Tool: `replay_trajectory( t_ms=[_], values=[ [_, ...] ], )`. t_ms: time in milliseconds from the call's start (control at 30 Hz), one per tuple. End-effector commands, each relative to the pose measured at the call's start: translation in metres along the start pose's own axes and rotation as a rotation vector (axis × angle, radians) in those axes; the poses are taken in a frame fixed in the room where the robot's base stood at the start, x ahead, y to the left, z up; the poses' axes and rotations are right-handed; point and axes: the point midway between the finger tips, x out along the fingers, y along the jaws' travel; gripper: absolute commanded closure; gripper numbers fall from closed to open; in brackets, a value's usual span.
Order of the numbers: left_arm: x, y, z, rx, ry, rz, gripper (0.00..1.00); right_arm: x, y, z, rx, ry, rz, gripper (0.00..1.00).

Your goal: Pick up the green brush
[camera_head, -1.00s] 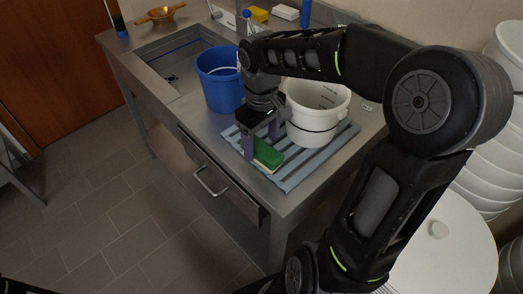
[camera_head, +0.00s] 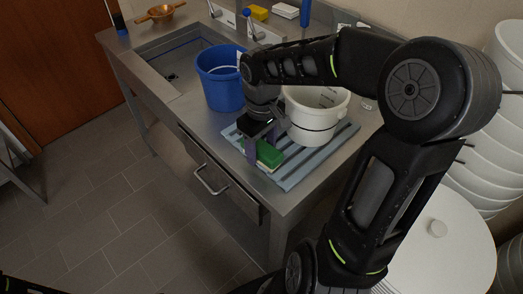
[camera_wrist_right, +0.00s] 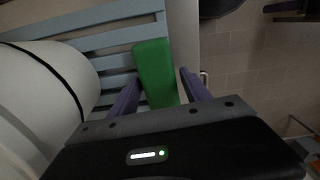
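The green brush (camera_head: 268,154) lies on a blue-grey slatted mat (camera_head: 289,181) near the front edge of the steel counter. A pale layer shows under its green top. My right gripper (camera_head: 264,146) is low over the brush, pointing down. In the right wrist view the brush (camera_wrist_right: 155,72) extends between the two purple fingers of the right gripper (camera_wrist_right: 160,82), which are apart on either side of it. I cannot tell whether either finger touches it. My left gripper is not in view.
A white bucket (camera_head: 313,122) stands on the mat close beside the right gripper. A blue bucket (camera_head: 220,82) stands to the left, by the sink basin (camera_head: 178,62). A yellow block (camera_head: 258,13) and a white block (camera_head: 286,11) lie at the back.

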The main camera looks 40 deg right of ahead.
Motion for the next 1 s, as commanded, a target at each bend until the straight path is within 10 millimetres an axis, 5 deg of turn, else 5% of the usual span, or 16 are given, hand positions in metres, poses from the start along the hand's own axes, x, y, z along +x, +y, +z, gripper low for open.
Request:
replay_trajectory(
  t_ms=[667,1000],
  values=[
    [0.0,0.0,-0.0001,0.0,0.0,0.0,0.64,0.0,-0.0001,0.0,0.0,0.0,0.0,1.0],
    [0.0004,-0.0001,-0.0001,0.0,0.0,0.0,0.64,-0.0047,0.0003,-0.0004,0.0,0.001,0.001,1.0]
  ],
)
